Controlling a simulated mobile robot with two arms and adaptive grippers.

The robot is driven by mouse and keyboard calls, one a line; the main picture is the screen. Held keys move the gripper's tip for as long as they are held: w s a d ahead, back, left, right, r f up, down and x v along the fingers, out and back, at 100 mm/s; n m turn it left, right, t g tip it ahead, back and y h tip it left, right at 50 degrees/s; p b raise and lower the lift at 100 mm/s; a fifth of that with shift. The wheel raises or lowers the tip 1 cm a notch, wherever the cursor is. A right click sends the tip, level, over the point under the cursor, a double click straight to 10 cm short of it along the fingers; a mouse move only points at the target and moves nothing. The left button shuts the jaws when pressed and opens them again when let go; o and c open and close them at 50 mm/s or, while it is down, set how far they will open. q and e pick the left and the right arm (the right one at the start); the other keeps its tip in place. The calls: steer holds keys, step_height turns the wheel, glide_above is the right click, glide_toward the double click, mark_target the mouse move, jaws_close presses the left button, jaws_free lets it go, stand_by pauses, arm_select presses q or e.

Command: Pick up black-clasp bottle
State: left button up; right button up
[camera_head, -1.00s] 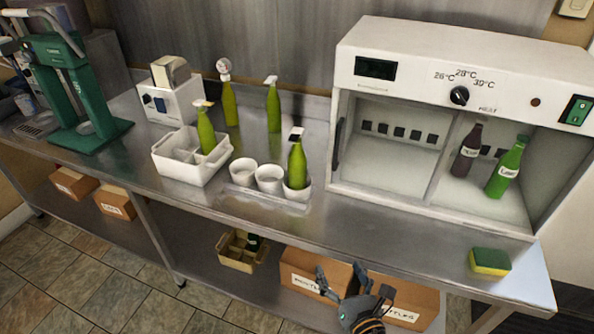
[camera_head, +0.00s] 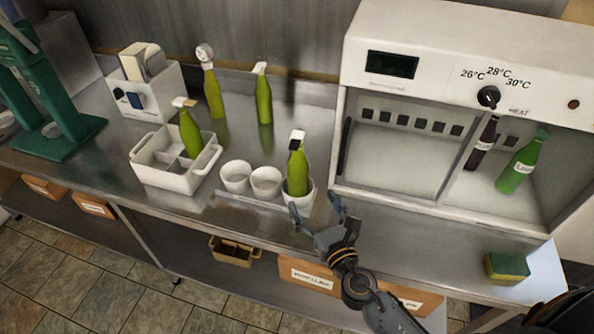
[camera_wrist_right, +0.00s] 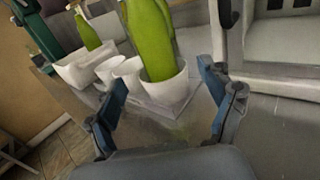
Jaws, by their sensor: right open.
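The black-clasp bottle (camera_head: 298,168) is green with a black clasp at its white top. It stands in the rightmost of the white cups on the steel bench. My right gripper (camera_head: 318,207) is open and empty at the bench's front, just in front of and slightly right of that cup. In the right wrist view the bottle (camera_wrist_right: 150,40) stands in its white cup (camera_wrist_right: 165,88), beyond and between the open fingers (camera_wrist_right: 165,105), apart from them. Its top is cut off there. My left gripper is not in view.
Two empty cups (camera_head: 236,176) stand left of the bottle. A white divided crate (camera_head: 150,175) holds another green bottle (camera_head: 190,135). Two more green bottles (camera_head: 264,100) stand behind. The white incubator (camera_head: 375,195) is close on the right. A sponge (camera_head: 507,266) lies at the right end.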

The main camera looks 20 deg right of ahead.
mark_target(302, 187)
steer(key=w, duration=0.3)
steer(key=shift+w+a+f, duration=0.1)
steer(key=shift+w+a, duration=0.05)
steer(key=shift+w, duration=0.15)
steer(key=shift+w+a+f+p, duration=0.1)
steer(key=shift+w+a+p, duration=0.15)
steer(key=shift+w, duration=1.1)
steer(key=shift+w+a+f+p, duration=0.1)
steer(key=shift+w+a+p, duration=0.1)
steer(key=shift+w, duration=1.1)
steer(key=shift+s+r, duration=0.1)
steer(key=shift+s, duration=0.05)
steer(key=shift+c, duration=1.1)
steer(key=c, duration=1.4)
steer(key=shift+r, duration=0.1)
jaws_close()
